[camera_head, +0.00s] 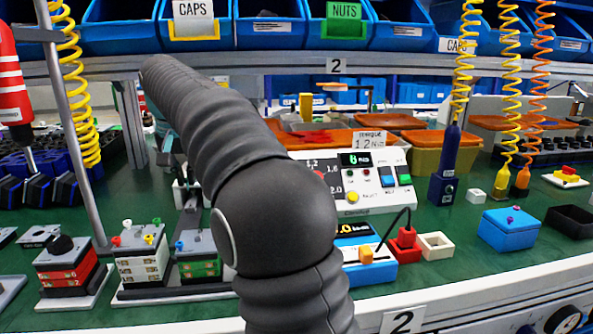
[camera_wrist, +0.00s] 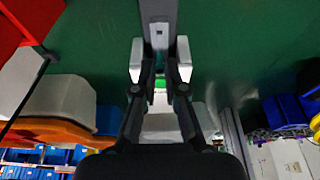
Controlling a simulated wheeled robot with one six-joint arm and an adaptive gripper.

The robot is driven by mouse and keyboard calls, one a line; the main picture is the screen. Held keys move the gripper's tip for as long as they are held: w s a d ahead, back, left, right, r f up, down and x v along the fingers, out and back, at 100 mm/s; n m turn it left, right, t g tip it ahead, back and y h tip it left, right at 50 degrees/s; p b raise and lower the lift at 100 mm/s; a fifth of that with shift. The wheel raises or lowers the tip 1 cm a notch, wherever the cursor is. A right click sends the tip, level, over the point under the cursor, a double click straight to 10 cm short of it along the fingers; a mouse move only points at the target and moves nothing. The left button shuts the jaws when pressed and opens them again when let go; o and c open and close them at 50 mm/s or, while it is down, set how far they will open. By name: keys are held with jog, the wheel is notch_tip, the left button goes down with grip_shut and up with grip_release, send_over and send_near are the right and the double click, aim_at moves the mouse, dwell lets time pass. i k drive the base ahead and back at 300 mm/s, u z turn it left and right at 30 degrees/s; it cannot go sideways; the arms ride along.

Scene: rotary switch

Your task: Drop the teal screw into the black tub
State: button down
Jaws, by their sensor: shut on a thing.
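The black tub (camera_head: 572,221) stands at the far right of the green bench in the head view. My gripper (camera_wrist: 160,62) shows in the wrist view with two pale pads on dark fingers. A small bright green patch (camera_wrist: 160,82) shows between the fingers; it looks like the teal screw, held there, but its shape is mostly hidden. In the head view my arm covers the middle, and I cannot make out the gripper clearly.
A blue box (camera_head: 509,232) with purple screws stands left of the tub. Block stacks with coloured screws (camera_head: 142,264) stand front left. A panel box (camera_head: 360,184), a red block (camera_head: 405,245) and a small white open box (camera_head: 435,245) stand mid-bench. Coiled hoses hang above.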

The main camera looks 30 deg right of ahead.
aim_at(571, 227)
jog(key=k, duration=0.5)
jog(key=z, duration=0.6)
jog(key=k, duration=0.75)
jog(key=z, duration=1.35)
jog(key=i, duration=0.55)
